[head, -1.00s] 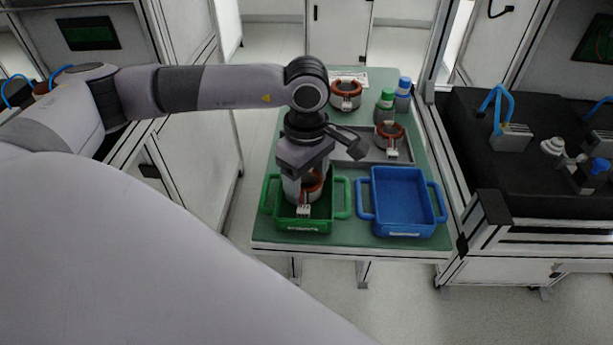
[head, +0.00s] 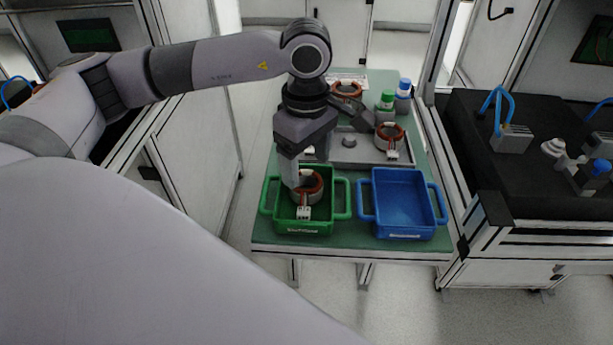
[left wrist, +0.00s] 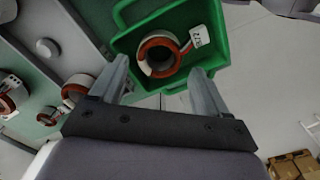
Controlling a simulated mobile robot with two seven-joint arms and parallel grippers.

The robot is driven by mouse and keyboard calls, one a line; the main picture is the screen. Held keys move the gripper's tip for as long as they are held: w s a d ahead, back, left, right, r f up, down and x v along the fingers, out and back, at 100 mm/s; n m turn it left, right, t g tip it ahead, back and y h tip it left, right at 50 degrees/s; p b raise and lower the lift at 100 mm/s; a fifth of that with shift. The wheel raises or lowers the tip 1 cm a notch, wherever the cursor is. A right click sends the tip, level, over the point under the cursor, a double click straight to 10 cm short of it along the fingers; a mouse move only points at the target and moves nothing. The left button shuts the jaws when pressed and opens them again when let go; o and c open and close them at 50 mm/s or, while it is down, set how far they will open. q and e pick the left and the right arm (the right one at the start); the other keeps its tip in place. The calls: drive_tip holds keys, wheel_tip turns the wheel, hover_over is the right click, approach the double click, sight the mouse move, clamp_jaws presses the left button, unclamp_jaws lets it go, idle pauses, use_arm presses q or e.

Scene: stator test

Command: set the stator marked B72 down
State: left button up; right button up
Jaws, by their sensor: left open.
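The stator (head: 309,190), a ring with red-brown winding and a white connector, rests inside the green bin (head: 343,198). In the left wrist view the stator (left wrist: 147,60) carries a white tag whose small, turned print appears to read B72. My left gripper (head: 303,168) is above the bin, pointing down. In the left wrist view its fingers (left wrist: 160,68) are spread apart with the stator beyond them, not gripped. In the head view the gripper partly hides the bin's back left. My right gripper is not in view.
An empty blue bin (head: 402,202) stands right of the green one. Behind are a grey tray (head: 368,155), a stator (head: 390,138) on it, another stator (head: 346,93) farther back, and bottles with green (head: 386,100) and blue (head: 403,88) caps.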

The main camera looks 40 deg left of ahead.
use_arm(q)
wheel_tip(320, 180, up, 7)
idle(0.3)
idle(0.5)
